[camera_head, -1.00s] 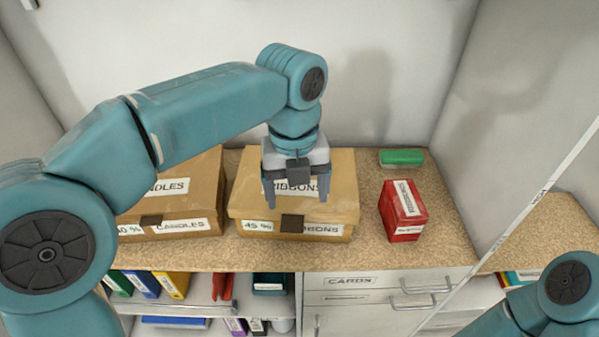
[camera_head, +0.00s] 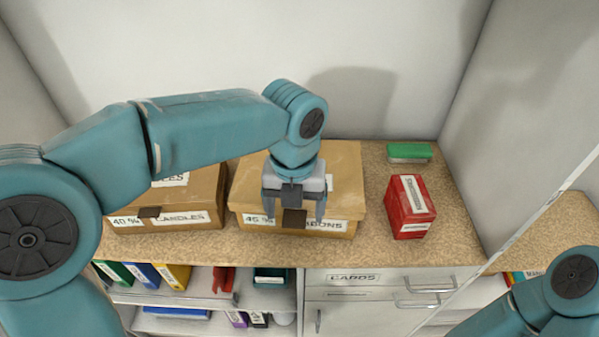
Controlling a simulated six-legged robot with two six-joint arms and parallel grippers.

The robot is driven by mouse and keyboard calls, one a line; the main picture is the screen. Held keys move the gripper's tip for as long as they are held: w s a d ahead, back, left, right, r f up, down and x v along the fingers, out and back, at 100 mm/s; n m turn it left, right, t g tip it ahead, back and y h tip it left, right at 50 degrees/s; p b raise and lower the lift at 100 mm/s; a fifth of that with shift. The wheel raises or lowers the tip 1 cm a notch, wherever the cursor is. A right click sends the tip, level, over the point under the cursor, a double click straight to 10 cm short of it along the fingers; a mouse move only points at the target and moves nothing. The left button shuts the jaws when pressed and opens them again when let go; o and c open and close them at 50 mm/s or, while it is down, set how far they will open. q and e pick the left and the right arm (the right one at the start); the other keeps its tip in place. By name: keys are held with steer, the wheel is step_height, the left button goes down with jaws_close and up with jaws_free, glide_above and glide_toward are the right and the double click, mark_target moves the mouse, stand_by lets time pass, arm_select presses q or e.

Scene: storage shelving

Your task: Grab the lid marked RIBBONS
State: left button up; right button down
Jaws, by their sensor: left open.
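The cardboard box marked RIBBONS stands on the speckled shelf top, its lid (camera_head: 343,172) on it. A dark tab (camera_head: 294,218) is at the middle of the lid's front edge, between white labels. My left gripper (camera_head: 294,214) is open and points down over the front of the lid, a finger to either side of the tab. It hides part of the labels. I cannot tell whether the fingers touch the lid. Only a link of my right arm shows at the lower right; its gripper is out of view.
A CANDLES box (camera_head: 188,205) stands close on the left, partly behind my left arm. A red box (camera_head: 410,207) and a green item (camera_head: 409,152) are on the right. Below are binders (camera_head: 143,276) and a CARDS drawer (camera_head: 376,278). A side wall bounds the right.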

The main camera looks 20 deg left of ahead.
mark_target(294, 222)
arm_select(q)
steer(key=f, duration=0.1)
steer(key=w+f, duration=0.1)
steer(key=f, duration=0.2)
steer(key=shift+w+a+f, duration=0.1)
steer(key=shift+w+a, duration=0.05)
steer(key=shift+a, duration=0.15)
steer(key=shift+f, duration=0.45)
steer(key=c, duration=1)
steer(key=shift+c, duration=0.8)
steer(key=shift+r, duration=0.1)
